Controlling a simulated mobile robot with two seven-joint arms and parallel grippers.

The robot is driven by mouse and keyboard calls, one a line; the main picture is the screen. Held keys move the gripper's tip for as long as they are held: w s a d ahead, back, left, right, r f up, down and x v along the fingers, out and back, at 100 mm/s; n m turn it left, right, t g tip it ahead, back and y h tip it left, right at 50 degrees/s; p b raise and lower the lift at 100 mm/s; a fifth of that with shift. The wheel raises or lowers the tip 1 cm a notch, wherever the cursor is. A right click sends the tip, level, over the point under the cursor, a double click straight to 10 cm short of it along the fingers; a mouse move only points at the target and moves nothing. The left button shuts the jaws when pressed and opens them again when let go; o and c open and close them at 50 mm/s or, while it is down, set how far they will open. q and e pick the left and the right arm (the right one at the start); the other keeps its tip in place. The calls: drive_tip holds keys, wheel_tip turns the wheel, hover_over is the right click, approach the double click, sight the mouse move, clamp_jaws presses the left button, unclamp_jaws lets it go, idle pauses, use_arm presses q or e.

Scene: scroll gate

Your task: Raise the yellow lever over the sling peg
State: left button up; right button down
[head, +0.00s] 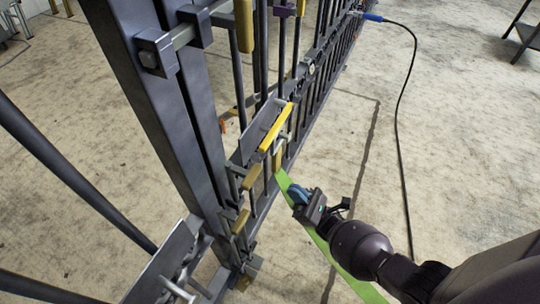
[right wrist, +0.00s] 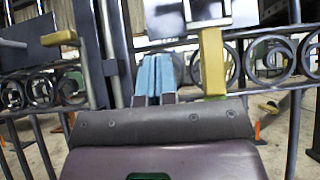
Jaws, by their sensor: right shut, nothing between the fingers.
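A bright yellow lever (head: 275,127) lies slanted along a grey bracket on the dark metal gate in the head view. Shorter tan-yellow pieces hang below it, one just under its lower end (head: 277,160). My right gripper (head: 297,194) has blue fingers, shut and empty, below and to the right of the lever, apart from it. In the right wrist view the shut fingers (right wrist: 153,76) point at the gate, with an upright yellow bar (right wrist: 212,62) to their right. I cannot tell for sure which part is the sling peg. My left gripper is out of view.
A thick gate post (head: 150,100) stands left of the lever. A black cable (head: 399,120) runs from a blue plug (head: 372,17). The floor to the right is mostly clear.

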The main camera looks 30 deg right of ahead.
sight(278, 125)
drive_tip(key=shift+w+r, duration=0.1)
idle(0.3)
drive_tip(key=s+d+r+x, duration=0.1)
drive_tip(key=r+x, duration=0.1)
drive_tip(key=x, duration=1)
drive_tip(key=shift+s+r, duration=0.15)
drive_tip(key=shift+r, duration=0.1)
